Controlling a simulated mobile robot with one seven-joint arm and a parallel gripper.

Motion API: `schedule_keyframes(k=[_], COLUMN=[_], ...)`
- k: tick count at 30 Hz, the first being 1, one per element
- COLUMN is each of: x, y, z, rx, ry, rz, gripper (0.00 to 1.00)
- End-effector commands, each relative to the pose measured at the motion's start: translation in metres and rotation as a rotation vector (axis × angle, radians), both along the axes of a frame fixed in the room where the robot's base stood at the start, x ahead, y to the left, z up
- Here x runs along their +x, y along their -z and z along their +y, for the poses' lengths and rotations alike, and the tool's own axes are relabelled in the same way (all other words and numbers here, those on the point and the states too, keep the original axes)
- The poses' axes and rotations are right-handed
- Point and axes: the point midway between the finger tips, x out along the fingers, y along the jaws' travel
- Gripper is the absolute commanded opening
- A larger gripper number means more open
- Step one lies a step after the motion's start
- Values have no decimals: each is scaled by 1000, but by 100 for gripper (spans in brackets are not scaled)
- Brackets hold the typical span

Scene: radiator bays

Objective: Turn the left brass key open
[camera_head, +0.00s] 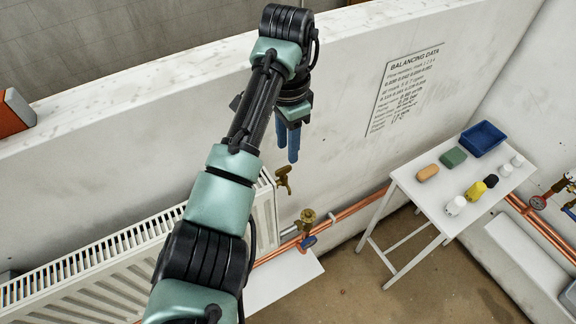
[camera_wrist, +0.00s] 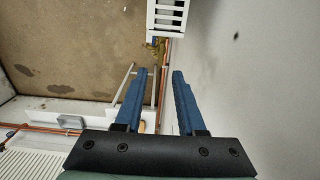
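A brass key (camera_head: 283,178) sticks out at the upper right corner of the white radiator (camera_head: 125,245) in the head view. I see no second key of this kind; my arm covers part of the radiator, so I cannot tell whether one is hidden. My gripper (camera_head: 287,154) points down just above the key in the picture, apart from it. In the wrist view my gripper (camera_wrist: 157,74) has its two blue fingers spread with nothing between them.
A brass valve (camera_head: 306,218) sits on the copper pipes below the key. A low white wall (camera_head: 345,120) runs behind the radiator. A white table (camera_head: 447,195) with a blue tray (camera_head: 482,138), sponges and several small containers stands at right.

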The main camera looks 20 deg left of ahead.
Motion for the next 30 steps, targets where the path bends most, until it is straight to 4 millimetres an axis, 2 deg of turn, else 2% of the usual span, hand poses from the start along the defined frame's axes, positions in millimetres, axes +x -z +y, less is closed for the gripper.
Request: schedule_keyframes(k=[1,2,9,15,21,22,28,30], x=[0,-1,-1,0,0,0,0,0], y=[18,16,49,59,59,59,59,59], z=[-1,0,0,0,0,0,0,0], rx=[-2,-2,0,2,2,2,2,1], ry=[2,0,0,0,0,0,0,0], rz=[2,4,2,-1,-1,-1,-1,-1], gripper=[39,39,39,39,39,37,1,0])
